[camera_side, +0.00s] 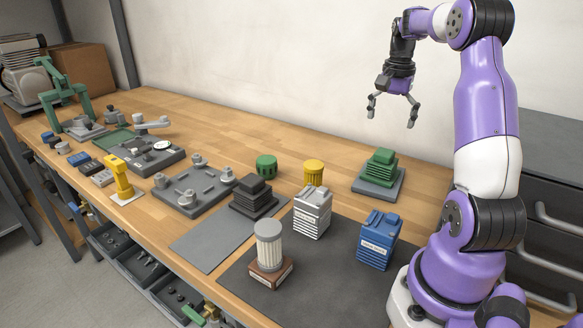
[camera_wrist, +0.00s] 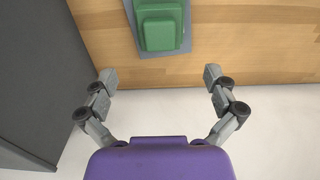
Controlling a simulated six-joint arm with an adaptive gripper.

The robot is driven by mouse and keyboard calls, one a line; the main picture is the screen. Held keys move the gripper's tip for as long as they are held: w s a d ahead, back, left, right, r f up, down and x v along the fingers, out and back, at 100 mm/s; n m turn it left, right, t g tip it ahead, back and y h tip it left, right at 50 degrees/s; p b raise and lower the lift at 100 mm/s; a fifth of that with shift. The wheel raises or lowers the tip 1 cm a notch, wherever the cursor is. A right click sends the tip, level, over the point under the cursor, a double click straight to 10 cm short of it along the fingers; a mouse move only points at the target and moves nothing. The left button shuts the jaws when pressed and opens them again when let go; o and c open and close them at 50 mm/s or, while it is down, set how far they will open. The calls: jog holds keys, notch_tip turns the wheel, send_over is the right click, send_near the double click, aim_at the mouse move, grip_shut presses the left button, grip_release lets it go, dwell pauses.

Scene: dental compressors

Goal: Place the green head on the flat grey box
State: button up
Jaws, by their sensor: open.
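The green head (camera_side: 382,163), a stepped, ribbed block, sits on a flat grey base (camera_side: 378,187) at the right of the bench. In the wrist view the green head (camera_wrist: 160,28) shows at the top, with its grey base (camera_wrist: 187,42) around it. My gripper (camera_side: 392,118) is open and empty, raised well above the bench near the back wall. In the wrist view my gripper (camera_wrist: 160,74) has its fingers spread apart, with the green head beyond the fingertips. A flat grey box (camera_side: 190,192) with several posts lies left of centre; I cannot tell which flat grey piece the task means.
A green cap (camera_side: 266,166) and a yellow cap (camera_side: 314,172) stand mid-bench. A dark stepped block (camera_side: 253,197), a white ribbed block (camera_side: 312,212), a blue block (camera_side: 379,240) and a cylinder on a brown base (camera_side: 269,250) stand in front. A thin grey mat (camera_side: 213,240) is bare.

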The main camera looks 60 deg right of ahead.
jog(key=w+a+r+n+t+h, duration=0.1)
jog(key=w+a+r+n, duration=0.1)
jog(key=a, duration=0.3)
jog(key=w+a+r+n, duration=0.2)
jog(key=a+n, duration=0.1)
jog(key=a, duration=0.1)
jog(key=s+a+f+n+t, duration=0.1)
jog(key=s+a+n+t, duration=0.1)
jog(key=a+n, duration=0.4)
jog(key=s+a+f+n+t+y, duration=0.1)
jog(key=a+n, duration=0.6)
jog(key=a, duration=0.8)
jog(key=shift+s+a+t, duration=0.4)
jog(key=shift+s+t, duration=0.25)
jog(key=shift+t, duration=0.15)
